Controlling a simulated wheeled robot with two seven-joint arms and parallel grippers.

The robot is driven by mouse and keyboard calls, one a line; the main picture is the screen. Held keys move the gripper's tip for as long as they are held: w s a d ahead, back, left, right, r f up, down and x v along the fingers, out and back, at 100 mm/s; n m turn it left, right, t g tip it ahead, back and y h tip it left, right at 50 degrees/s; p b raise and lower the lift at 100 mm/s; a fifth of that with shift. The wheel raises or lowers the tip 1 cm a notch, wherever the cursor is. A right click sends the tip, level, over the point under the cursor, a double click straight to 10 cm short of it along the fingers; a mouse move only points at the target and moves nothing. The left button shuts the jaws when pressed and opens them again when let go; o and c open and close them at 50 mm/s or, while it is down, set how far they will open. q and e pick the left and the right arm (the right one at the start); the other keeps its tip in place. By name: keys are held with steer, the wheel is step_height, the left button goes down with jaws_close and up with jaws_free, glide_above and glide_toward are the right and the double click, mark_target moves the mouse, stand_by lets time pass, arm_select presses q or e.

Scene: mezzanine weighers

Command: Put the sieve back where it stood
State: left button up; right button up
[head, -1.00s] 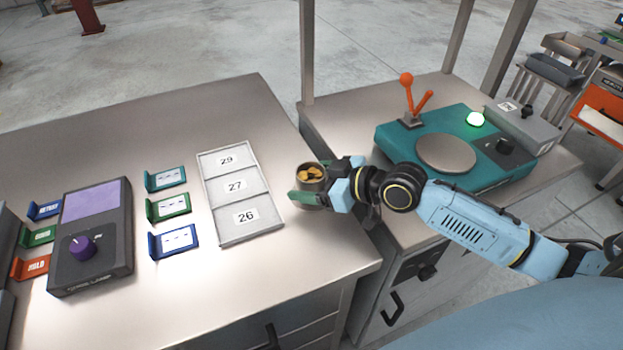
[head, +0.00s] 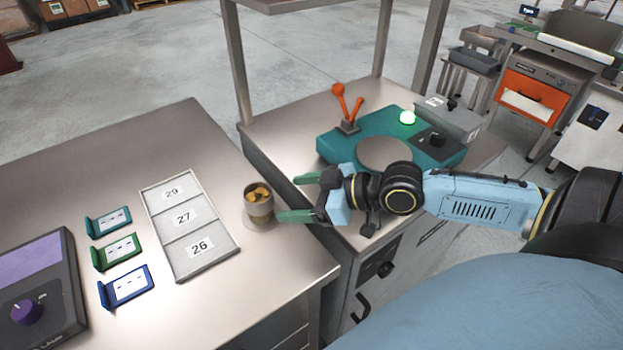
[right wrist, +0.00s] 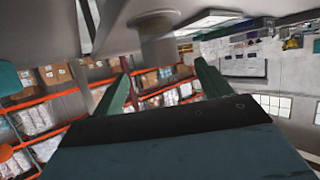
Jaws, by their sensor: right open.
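The sieve (head: 259,212) is a small grey-beige cup with golden-brown pieces inside. It stands upright on the left metal table, to the right of the numbered tray (head: 190,262), on what looks like a pale round spot. My right gripper (head: 293,198) is open and empty, just right of the sieve, with its green fingers pointing toward it. The near fingertip shows close to the sieve's side; whether it touches cannot be told. The sieve also shows upside down in the right wrist view (right wrist: 153,20), beyond the open fingers. My left gripper is not in view.
Three label stands (head: 118,252) and a dark device with a purple knob (head: 28,310) are left of the tray. On the right table is a teal weigher (head: 340,150) with a round pan, orange levers (head: 347,105) and a lit green lamp (head: 407,117).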

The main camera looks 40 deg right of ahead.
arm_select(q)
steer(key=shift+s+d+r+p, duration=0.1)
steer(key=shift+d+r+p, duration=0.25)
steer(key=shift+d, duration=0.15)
arm_select(e)
steer(key=shift+v, duration=1.3)
